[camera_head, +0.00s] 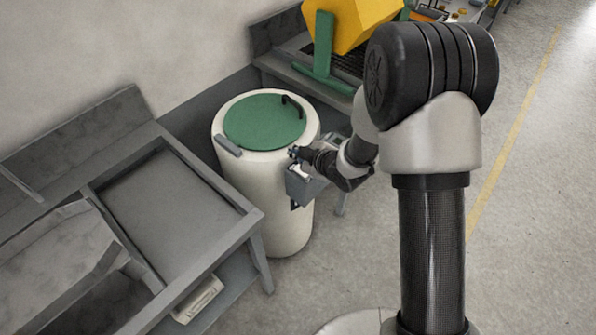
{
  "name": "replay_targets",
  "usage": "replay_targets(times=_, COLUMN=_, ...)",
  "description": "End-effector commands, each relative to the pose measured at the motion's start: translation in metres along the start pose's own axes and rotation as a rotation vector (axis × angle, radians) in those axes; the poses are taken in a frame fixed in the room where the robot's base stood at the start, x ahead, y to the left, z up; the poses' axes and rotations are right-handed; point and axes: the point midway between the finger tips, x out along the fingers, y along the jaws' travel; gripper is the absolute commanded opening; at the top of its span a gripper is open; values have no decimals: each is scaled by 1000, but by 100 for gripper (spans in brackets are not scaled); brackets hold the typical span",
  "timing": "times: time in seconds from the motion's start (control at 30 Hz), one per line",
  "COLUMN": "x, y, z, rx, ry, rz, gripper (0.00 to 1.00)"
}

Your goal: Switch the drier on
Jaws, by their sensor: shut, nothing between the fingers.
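The drier appears to be the cream-white drum (245,185) with a round green lid (264,121) and a black handle on the lid. The lid lies shut on the drum. A grey control box (299,188) sticks out from the drum's right front side. My gripper (294,153) is at the top of this box, beside the drum wall. It is shut and empty. Whether it touches the box or a switch is too small to tell. My wrist hides part of the box's right side.
A grey metal bench (170,210) with a sink-like basin stands at the left, close to the drum. A yellow tumbler (350,22) on a green stand (322,55) sits on another bench behind. Open floor (540,200) lies to the right.

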Motion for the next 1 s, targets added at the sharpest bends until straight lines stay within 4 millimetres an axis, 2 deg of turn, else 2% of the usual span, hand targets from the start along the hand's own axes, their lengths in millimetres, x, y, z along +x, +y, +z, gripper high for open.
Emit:
replay_targets(times=0.1, x=15, y=-11, z=11, rx=-1, ry=1, rz=0, gripper=0)
replay_targets(times=0.23, x=22, y=-16, z=16, rx=-1, ry=1, rz=0, gripper=0)
replay_targets(times=1.0, x=22, y=-16, z=16, rx=0, ry=0, rz=0, gripper=0)
